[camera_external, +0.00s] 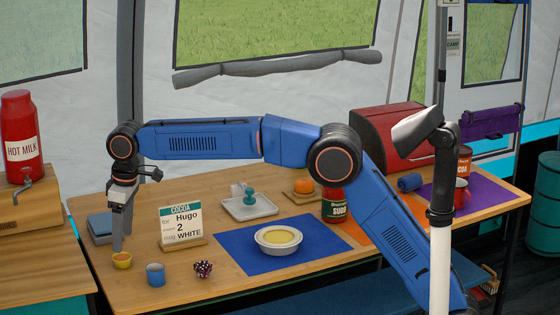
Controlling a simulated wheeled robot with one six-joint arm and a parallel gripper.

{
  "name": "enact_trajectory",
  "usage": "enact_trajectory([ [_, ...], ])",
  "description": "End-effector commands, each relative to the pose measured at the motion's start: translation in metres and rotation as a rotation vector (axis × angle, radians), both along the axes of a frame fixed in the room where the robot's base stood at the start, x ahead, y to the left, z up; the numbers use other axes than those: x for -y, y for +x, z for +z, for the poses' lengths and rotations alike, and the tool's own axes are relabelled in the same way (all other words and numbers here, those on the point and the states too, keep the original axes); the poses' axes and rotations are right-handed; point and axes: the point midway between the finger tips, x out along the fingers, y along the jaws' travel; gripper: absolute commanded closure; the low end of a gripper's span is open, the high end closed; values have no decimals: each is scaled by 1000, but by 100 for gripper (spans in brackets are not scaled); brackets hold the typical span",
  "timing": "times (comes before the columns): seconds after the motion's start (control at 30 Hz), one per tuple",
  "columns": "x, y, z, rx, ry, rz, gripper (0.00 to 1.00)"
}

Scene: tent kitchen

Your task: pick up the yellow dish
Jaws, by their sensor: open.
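A small yellow dish (122,261) stands on the wooden table near its left front edge. My gripper (119,246) points straight down over it, with its fingertips at or just above the dish's rim. The fingers overlap the back of the rim in this view, so I cannot tell whether they touch it or reach inside. My gripper is open and holds nothing that I can see.
A blue cup (156,274) stands close to the right of the dish, with a dark spotted object (203,269) beyond it. A cocoa sign (181,224) stands behind them. A white bowl (278,249) with a yellow inside sits on a blue mat (236,256).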

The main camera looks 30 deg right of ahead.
Motion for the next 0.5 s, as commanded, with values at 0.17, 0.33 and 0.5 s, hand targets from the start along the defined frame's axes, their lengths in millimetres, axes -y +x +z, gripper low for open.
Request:
enact_trajectory([
  [0.17,-1,1,-9,1,1,0,36],
  [0.33,-2,3,-20,-1,-1,0,36],
  [0.5,-5,9,-42,-1,-1,0,36],
])
